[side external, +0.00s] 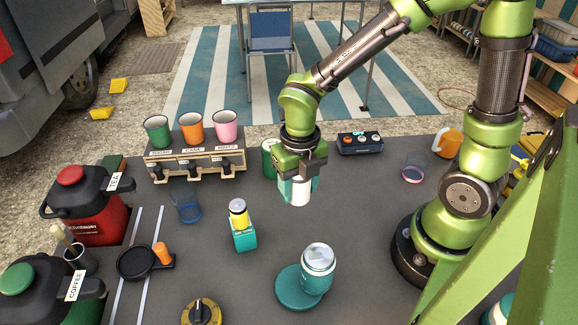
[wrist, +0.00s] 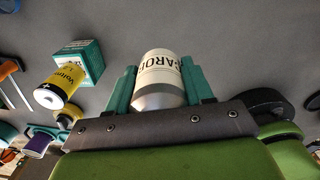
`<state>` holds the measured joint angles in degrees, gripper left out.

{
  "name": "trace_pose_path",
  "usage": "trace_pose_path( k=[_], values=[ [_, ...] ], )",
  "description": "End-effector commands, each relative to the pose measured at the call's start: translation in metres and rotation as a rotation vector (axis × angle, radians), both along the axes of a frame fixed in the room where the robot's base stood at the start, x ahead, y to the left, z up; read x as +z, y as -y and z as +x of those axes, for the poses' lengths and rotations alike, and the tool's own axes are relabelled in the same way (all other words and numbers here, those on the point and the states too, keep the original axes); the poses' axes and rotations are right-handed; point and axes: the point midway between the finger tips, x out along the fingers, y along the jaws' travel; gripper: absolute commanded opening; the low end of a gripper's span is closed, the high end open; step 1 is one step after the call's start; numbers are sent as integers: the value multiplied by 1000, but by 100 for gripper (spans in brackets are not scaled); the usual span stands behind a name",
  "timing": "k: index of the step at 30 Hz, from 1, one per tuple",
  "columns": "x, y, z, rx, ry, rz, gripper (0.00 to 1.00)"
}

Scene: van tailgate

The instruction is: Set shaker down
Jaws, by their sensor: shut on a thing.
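The shaker, a white cylinder with dark lettering and a silvery end, is between the teal fingers of my gripper (side external: 297,183). It shows clearly in the wrist view (wrist: 160,80), with a finger on each side. In the side view the white shaker (side external: 299,195) is partly hidden by the fingers, above the grey table (side external: 225,285). I cannot tell whether its base touches the table. My gripper (wrist: 160,88) is shut on it and points down.
A teal box (side external: 244,238) with a yellow canister (side external: 238,213) is left of my gripper. A teal-and-white jar (side external: 318,268) stands in front at a teal disc (side external: 293,291). A green can (side external: 268,158) is close behind. A cup rack (side external: 195,163) and control box (side external: 360,143) stand farther back.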

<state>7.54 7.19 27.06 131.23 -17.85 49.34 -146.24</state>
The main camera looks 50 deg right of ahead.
Motion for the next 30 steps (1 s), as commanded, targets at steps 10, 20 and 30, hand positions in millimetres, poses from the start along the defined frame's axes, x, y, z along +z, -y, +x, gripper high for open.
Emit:
trace_pose_path(
  k=[10,20,30],
  values=[
    [24,54,14,-195,-10,3,18],
    [22,226,1,-908,-15,12,18],
    [25,352,-80,-1591,-9,2,18]
  ],
)
